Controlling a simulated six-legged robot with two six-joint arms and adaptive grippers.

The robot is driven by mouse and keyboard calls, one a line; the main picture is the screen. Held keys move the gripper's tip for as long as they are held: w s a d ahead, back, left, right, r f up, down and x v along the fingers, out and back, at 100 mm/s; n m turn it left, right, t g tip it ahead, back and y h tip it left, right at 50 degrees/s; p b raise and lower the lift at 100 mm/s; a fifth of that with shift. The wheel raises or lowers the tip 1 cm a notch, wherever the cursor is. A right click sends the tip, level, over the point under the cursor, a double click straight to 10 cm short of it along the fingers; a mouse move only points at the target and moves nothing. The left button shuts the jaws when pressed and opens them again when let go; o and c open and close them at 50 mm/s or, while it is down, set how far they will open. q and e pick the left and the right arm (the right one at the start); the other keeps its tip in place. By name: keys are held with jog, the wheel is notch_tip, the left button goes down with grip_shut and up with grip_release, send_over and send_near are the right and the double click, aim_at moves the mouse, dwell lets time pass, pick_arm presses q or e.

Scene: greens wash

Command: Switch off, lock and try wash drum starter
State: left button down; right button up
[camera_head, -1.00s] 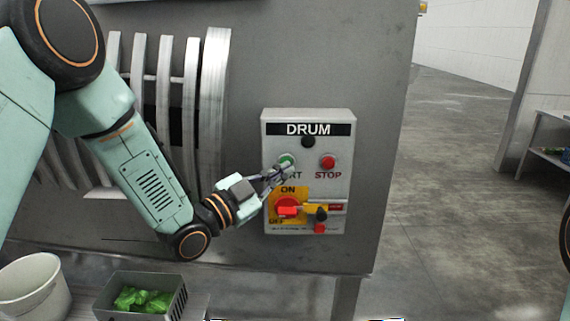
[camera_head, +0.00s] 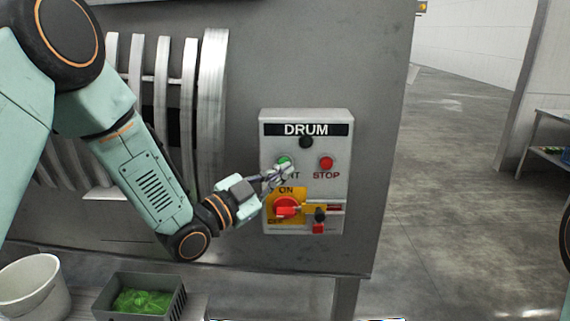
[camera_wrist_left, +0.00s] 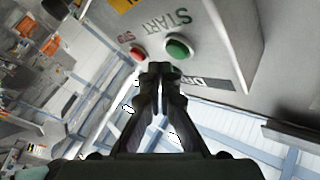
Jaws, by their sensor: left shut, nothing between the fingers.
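The grey DRUM starter box (camera_head: 341,190) is on the machine's side. Its green START button (camera_head: 284,160) is upper left and its red STOP button (camera_head: 326,163) upper right; both also show in the left wrist view, green (camera_wrist_left: 178,48) and red (camera_wrist_left: 138,53). Below, a red rotary handle (camera_head: 286,207) lies roughly level on a yellow ON/OFF plate (camera_head: 271,206). A black piece (camera_head: 320,214) and a red piece (camera_head: 318,228) sit right of it. My left gripper (camera_head: 286,172) is shut and empty, tips just below the green button; contact is unclear. My right gripper is out of view.
A white bucket (camera_head: 62,292) and a grey crate (camera_head: 105,297) holding greens (camera_head: 143,301) stand at lower left. The ribbed drum (camera_head: 211,120) is behind my left arm. Open floor (camera_head: 450,200) lies right of the machine.

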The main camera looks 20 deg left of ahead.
pick_arm(q)
jog(key=shift+a, duration=0.2)
jog(key=shift+w, duration=0.4)
jog(key=shift+a, duration=0.1)
jog(key=shift+w, duration=0.2)
dwell(0.3)
jog(key=shift+w+b, duration=0.2)
jog(key=shift+b, duration=0.1)
dwell(0.3)
jog(key=shift+s, duration=0.1)
jog(key=shift+s+d, duration=0.2)
jog(key=shift+s, duration=0.5)
jog(key=shift+s, duration=0.1)
